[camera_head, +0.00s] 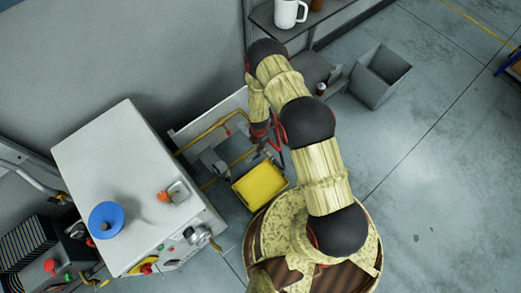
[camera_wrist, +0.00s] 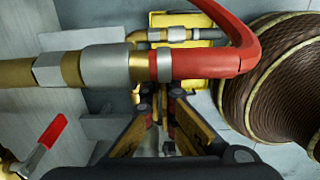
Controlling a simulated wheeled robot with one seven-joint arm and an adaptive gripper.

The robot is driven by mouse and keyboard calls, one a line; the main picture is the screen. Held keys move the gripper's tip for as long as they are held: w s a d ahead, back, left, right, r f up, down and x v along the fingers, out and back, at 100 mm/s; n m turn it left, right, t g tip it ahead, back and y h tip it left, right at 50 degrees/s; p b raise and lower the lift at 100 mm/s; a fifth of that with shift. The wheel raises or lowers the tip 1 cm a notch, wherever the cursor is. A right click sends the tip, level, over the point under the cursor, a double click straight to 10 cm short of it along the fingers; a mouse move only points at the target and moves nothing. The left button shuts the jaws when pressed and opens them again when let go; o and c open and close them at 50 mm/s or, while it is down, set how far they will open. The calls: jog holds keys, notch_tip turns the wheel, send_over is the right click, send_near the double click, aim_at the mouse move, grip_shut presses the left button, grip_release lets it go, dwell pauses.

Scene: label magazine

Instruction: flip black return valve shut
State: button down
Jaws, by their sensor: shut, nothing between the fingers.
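My gripper (camera_wrist: 163,98) is shut and empty in the wrist view, its fingers pointing away beneath a pipe with brass and grey fittings (camera_wrist: 105,66) that joins a red hose (camera_wrist: 205,64). The hose and pipe pass in front of the fingertips. A red valve lever (camera_wrist: 53,131) stands tilted at lower left, apart from the fingers. I cannot make out the black return valve's handle in either view; it may be hidden behind the pipe or my arm. In the head view my gripper (camera_head: 263,134) is down beside the wall panel's yellow pipes (camera_head: 205,134), partly hidden by my arm.
A yellow tray (camera_head: 260,186) lies below the pipes. A light grey machine cabinet (camera_head: 115,165) with a blue disc (camera_head: 106,219) on top stands to the left. A grey bin (camera_head: 381,76) and a shelf with a white mug (camera_head: 287,13) are behind.

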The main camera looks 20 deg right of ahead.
notch_tip(320, 180, up, 6)
jog(key=p, duration=0.1)
jog(key=shift+d, duration=0.25)
jog(key=shift+w, duration=0.1)
jog(key=s+d+r+m+t, duration=0.2)
jog(key=s+d+r+m, duration=0.45)
jog(key=m, duration=1.05)
jog(key=a+f+m+t+y, duration=0.1)
jog(key=a+f+t+y, duration=0.2)
jog(key=f+t, duration=0.3)
jog(key=shift+a+f+y+b, duration=0.25)
jog(key=shift+f+y+b, duration=0.2)
jog(key=shift+f, duration=0.75)
